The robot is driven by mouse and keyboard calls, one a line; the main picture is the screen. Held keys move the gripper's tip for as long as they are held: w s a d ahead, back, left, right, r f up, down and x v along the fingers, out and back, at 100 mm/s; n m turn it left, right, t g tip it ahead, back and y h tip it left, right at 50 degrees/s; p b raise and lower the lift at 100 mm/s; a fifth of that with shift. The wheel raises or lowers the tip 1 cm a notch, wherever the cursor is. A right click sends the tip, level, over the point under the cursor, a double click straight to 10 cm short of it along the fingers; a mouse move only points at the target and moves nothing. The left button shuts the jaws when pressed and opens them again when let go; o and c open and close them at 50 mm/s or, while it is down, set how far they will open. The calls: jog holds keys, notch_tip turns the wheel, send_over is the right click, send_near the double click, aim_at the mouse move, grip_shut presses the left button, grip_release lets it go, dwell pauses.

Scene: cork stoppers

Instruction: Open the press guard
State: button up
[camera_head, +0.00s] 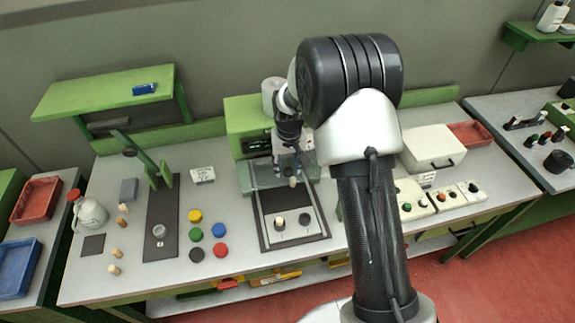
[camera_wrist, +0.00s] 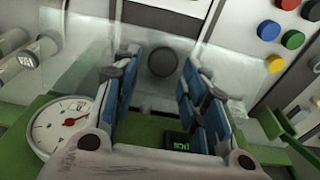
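The press (camera_head: 245,117) is a green machine at the back middle of the table in the head view. Its guard (camera_head: 262,176) is a clear panel across the front, and it looks lowered. A dark round knob (camera_head: 292,182) on the guard also shows in the wrist view (camera_wrist: 162,61). My gripper (camera_head: 287,160) is at the press front, just above the knob. In the wrist view its two blue-padded fingers are spread, with the knob visible between and beyond their tips. I cannot tell whether either finger touches the knob or the guard.
A dial gauge (camera_wrist: 64,126) is close beside my fingers. A white box (camera_head: 432,146) stands right.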

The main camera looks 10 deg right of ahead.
aim_at(288, 173)
jog(key=shift+s+f, duration=0.1)
jog(key=shift+s, duration=0.05)
jog(key=r, duration=0.4)
jog(key=s+r, duration=0.1)
jog(key=r, duration=0.7)
jog(key=shift+s, duration=0.25)
jog(key=s+r+t+b, duration=0.1)
jog(key=s+r+b, duration=0.25)
jog(key=s, duration=0.35)
jog(key=s+r+t+b, duration=0.1)
jog(key=s+r+b, duration=0.1)
jog(key=s+b, duration=0.35)
jog(key=shift+t, duration=0.6)
jog(key=s+f+b, duration=0.1)
jog(key=s+f, duration=0.1)
jog(key=s, duration=0.4)
jog(key=s+f+b, duration=0.2)
jog(key=s, duration=0.5)
jog(key=s+f+b, duration=0.2)
jog(key=s, duration=0.5)
jog(key=shift+d+f, duration=0.1)
jog(key=shift+f, duration=0.2)
